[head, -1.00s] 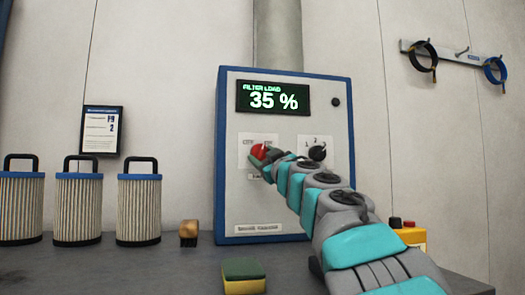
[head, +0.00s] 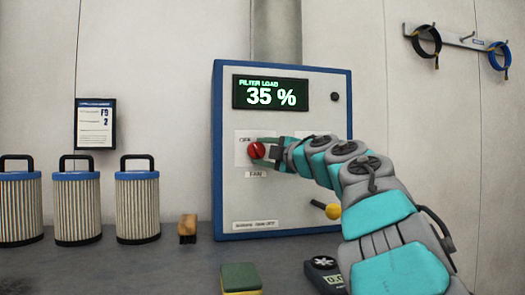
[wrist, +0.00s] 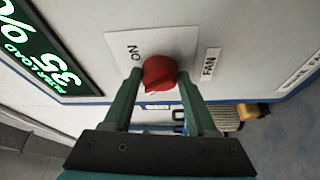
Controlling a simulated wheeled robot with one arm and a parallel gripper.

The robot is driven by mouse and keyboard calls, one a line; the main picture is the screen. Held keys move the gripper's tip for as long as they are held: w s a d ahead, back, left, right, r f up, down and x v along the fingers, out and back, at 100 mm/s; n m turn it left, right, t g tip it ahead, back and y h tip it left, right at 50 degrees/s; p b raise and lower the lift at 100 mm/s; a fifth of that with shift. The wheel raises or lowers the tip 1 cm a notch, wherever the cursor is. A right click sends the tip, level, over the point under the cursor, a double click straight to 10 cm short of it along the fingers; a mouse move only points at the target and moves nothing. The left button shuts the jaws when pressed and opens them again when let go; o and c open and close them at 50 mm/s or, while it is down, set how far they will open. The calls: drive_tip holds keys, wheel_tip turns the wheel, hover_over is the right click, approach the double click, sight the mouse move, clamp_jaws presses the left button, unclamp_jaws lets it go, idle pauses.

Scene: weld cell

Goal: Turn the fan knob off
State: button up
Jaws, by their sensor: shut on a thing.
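The red fan knob (head: 257,150) is on the front of the control panel (head: 225,190), above the FAN label (head: 257,174). An OFF mark shows up and left of it in the head view. My gripper (head: 266,151) reaches it from the right. In the wrist view the knob (wrist: 160,73) sits between the two green fingers of my gripper (wrist: 160,80), which are shut on it. An ON mark (wrist: 134,52) is beside it there. The pale pointer line on the knob is small, and its exact setting is hard to read.
The display (head: 271,93) reads filter load 35 %. Several filter cartridges (head: 77,210) and a brush (head: 188,230) stand at the left of the bench. A green and yellow block (head: 241,278) and a small meter (head: 325,275) are in front. My arm covers the panel's right side.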

drive_tip(key=shift+n+g+h, duration=0.3)
drive_tip(key=shift+n, duration=0.6)
drive_tip(key=shift+r, duration=0.1)
drive_tip(key=o, duration=1.4)
drive_tip(key=shift+c, duration=0.2)
drive_tip(key=shift+s+d, duration=0.35)
drive_tip(key=shift+s, duration=0.05)
drive_tip(key=b+v, duration=0.2)
drive_tip(key=v, duration=0.4)
drive_tip(key=shift+s+d, duration=0.2)
drive_tip(key=shift+s, duration=0.1)
